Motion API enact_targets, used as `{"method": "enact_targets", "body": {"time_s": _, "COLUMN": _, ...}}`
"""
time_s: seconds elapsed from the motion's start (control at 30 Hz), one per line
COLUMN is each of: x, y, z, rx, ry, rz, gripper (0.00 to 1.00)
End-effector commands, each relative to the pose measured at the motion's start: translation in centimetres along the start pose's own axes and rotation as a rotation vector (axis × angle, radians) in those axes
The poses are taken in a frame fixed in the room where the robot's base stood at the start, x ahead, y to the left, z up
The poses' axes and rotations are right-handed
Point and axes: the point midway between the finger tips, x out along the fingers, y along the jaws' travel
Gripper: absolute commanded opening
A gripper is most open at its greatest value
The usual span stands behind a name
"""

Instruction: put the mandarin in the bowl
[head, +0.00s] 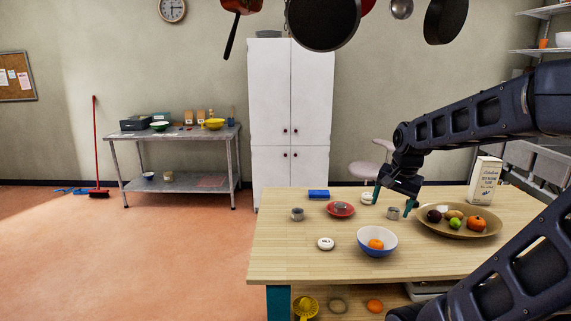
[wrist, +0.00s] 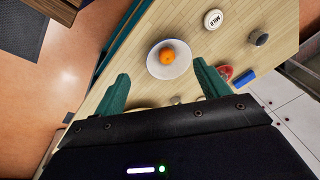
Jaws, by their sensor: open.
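An orange mandarin (head: 376,244) lies inside the blue-and-white bowl (head: 377,250) on the wooden table. In the wrist view the mandarin (wrist: 167,56) rests in the white inside of the bowl (wrist: 180,68). My gripper (head: 392,202) is open and empty, above the table and behind the bowl in the head view. Its teal fingers (wrist: 160,88) stand apart in the wrist view, with the bowl beyond them. Another orange fruit (head: 476,223) lies on the wide brown plate (head: 437,230) at the right, and one more (head: 375,305) is on the shelf below.
The plate also holds a lime and other fruit. A white carton (head: 484,181) stands behind it. A red dish (head: 340,209), blue sponge (head: 318,194), grey cup (head: 297,213) and white lid (head: 325,243) are on the table. The front left tabletop is clear.

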Motion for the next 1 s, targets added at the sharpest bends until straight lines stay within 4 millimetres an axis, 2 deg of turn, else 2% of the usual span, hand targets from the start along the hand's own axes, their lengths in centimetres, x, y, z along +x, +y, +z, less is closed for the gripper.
{"method": "enact_targets", "body": {"time_s": 0.2, "x": -3.1, "y": 1.0, "z": 3.5, "rx": -0.31, "ry": 0.095, "rz": -0.029, "gripper": 0.75}}
{"method": "enact_targets", "body": {"time_s": 0.43, "x": -4.5, "y": 1.6, "z": 6.1, "rx": -0.545, "ry": 0.167, "rz": -0.011, "gripper": 0.75}}
{"method": "enact_targets", "body": {"time_s": 0.6, "x": -4.8, "y": 1.6, "z": 6.7, "rx": -0.605, "ry": 0.183, "rz": -0.001, "gripper": 0.75}}
{"method": "enact_targets", "body": {"time_s": 0.93, "x": -4.8, "y": 1.6, "z": 6.7, "rx": -0.608, "ry": 0.183, "rz": -0.002, "gripper": 0.75}}
{"method": "enact_targets", "body": {"time_s": 1.0, "x": -4.8, "y": 1.6, "z": 6.7, "rx": -0.608, "ry": 0.183, "rz": -0.002, "gripper": 0.88}}
